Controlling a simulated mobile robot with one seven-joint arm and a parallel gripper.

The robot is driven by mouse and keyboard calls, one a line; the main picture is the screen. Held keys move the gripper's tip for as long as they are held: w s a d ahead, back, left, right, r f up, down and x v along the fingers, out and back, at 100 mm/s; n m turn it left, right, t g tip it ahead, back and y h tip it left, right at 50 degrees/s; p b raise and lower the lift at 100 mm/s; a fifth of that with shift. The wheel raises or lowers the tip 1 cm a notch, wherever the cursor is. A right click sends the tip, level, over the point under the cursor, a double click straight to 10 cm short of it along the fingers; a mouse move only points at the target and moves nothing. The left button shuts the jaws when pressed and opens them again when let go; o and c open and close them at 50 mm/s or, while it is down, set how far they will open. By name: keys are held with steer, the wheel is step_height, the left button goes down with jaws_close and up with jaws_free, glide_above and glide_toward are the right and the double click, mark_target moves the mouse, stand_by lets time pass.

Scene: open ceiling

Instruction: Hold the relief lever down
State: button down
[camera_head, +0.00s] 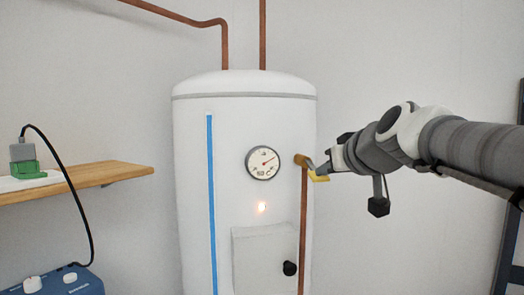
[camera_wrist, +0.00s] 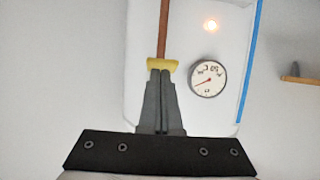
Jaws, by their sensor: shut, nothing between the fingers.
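The relief lever (camera_head: 320,178) is a small yellow handle at the brass valve (camera_head: 301,160) on the right side of the white water heater (camera_head: 196,180). Its visible part slopes down to the right. My gripper (camera_head: 324,168) is shut and empty, with its fingertips at the upper side of the lever in the head view. In the wrist view, the closed fingertips (camera_wrist: 161,74) meet the yellow lever (camera_wrist: 162,64) and cover part of it. I cannot tell whether they press on it.
A dial gauge (camera_head: 262,162) and a lit orange lamp (camera_head: 262,207) are on the heater front. A copper pipe (camera_head: 303,230) runs down from the valve. A wooden shelf (camera_head: 100,177) and a blue box (camera_head: 58,284) are at left.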

steer(key=shift+r, duration=0.1)
stand_by(0.4)
steer(key=shift+r+p, duration=0.5)
steer(key=shift+r, duration=0.2)
steer(key=s+d+r+p, duration=0.1)
steer(key=s+r+p, duration=0.3)
steer(key=s+r, duration=0.4)
step_height(320, 180, up, 2)
steer(key=shift+s+d+r, duration=0.1)
steer(key=shift+s+d, duration=0.05)
steer(key=shift+d, duration=0.15)
